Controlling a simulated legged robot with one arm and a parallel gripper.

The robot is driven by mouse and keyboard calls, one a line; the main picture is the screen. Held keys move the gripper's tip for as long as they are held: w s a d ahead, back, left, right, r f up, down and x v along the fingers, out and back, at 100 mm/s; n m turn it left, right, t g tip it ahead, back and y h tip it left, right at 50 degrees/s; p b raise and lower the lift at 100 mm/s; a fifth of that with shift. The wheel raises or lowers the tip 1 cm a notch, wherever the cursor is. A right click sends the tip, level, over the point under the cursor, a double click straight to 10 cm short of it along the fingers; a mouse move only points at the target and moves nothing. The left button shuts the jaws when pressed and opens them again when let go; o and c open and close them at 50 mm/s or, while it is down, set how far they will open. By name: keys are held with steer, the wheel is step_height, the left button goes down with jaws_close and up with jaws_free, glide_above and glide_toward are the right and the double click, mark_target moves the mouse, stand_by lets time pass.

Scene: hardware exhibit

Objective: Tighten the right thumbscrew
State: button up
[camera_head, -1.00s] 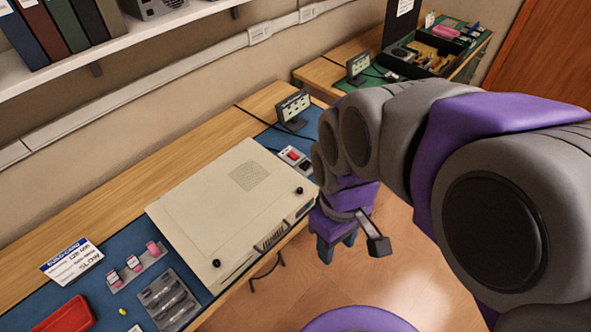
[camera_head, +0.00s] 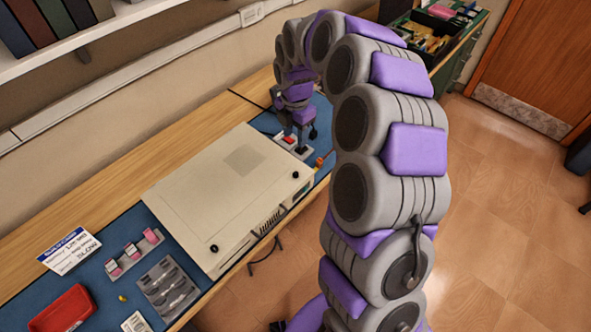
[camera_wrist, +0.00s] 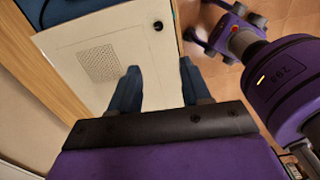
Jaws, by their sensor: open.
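A beige computer case (camera_head: 215,200) lies flat on the blue mat. Two black thumbscrews sit along its front edge: the right thumbscrew (camera_head: 295,175) at the right corner, the left thumbscrew (camera_head: 214,248) near the left corner. My gripper (camera_head: 303,148) hangs beyond the case's right end, over a small box with a red switch. In the wrist view, my gripper (camera_wrist: 159,72) is open with nothing between its blue fingers. One black thumbscrew (camera_wrist: 158,25) shows there ahead of the fingertips, apart from them. The case (camera_wrist: 100,35) fills the middle of that view.
Left of the case are a rack of pink-labelled bottles (camera_head: 133,252), a grey tray (camera_head: 168,288), a red bin (camera_head: 62,312) and a sign card (camera_head: 68,250). The switch box (camera_head: 291,143) stands right of the case. A shelf (camera_head: 110,28) overhangs the left. Open floor lies in front.

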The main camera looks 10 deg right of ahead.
mark_target(296, 173)
steer(key=shift+n, duration=0.3)
steer(key=f+b, duration=0.1)
steer(key=f, duration=0.5)
steer(key=f+b, duration=0.1)
steer(key=f, duration=0.5)
steer(key=f+b, duration=0.1)
steer(key=f, duration=0.5)
steer(key=shift+w+d, duration=0.15)
steer(key=shift+w, duration=0.15)
jaws_close()
